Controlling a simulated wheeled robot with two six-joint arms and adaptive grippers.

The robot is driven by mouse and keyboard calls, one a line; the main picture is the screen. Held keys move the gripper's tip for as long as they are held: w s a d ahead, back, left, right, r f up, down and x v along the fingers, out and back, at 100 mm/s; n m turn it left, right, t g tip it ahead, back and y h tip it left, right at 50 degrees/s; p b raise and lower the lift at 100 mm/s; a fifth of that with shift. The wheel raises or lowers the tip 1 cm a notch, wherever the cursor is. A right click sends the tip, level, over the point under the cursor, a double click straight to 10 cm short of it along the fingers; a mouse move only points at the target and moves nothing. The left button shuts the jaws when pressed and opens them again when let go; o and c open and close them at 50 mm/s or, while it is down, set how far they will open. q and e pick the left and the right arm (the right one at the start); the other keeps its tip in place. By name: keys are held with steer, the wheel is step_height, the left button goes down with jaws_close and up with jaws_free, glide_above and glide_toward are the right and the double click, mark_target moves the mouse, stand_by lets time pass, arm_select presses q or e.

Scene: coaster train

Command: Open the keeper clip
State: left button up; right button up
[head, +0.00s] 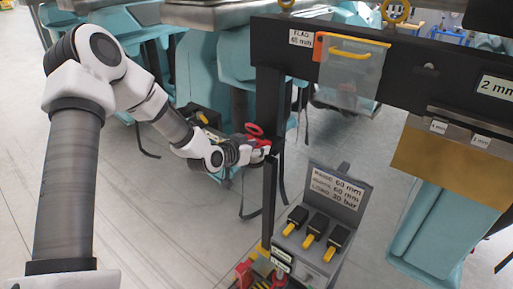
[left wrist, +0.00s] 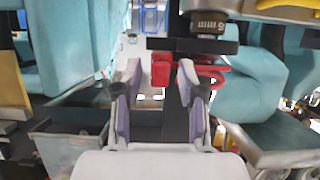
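A small red block, which may be the keeper clip (left wrist: 160,71), shows in the left wrist view beside a dark upright post (left wrist: 175,118). A red loop (left wrist: 212,76) shows just right of the post; in the head view the red loop (head: 254,129) is just above my left gripper (head: 268,149). My left gripper (left wrist: 158,76) has its two fingers apart, one on each side of the red block, with narrow gaps showing. Whether the fingertips reach around it in depth is unclear. In the head view the gripper is at the dark post, its tips partly hidden. My right gripper is not in view.
A grey box (head: 318,250) with several yellow-tipped black handles and a label plate stands right of the post. A dark beam (head: 440,75) with a clear orange-edged flag (head: 352,68) runs above. Teal seats (head: 205,65) stand behind. Grey floor lies open at left.

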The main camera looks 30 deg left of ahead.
arm_select(q)
jaws_close()
steer(key=shift+d+f+n+y, duration=0.1)
steer(key=shift+d+n+y, duration=0.1)
steer(key=shift+n+y, duration=0.15)
steer(key=shift+w+d+n+g+y+p, duration=0.25)
steer(key=shift+d+n+g+y, duration=0.35)
steer(key=shift+n+y, duration=1)
steer(key=shift+w+d+n+g+y+p, duration=0.25)
steer(key=shift+d+n+g+y, duration=0.4)
steer(key=shift+n+y, duration=0.95)
steer(key=shift+w+d+n+g+y+p, duration=0.25)
steer(key=shift+d+n+g+y, duration=0.35)
steer(key=shift+n+y, duration=0.95)
steer(key=shift+a, duration=0.15)
steer(key=shift+o, duration=1)
jaws_free()
steer(key=shift+w, duration=0.1)
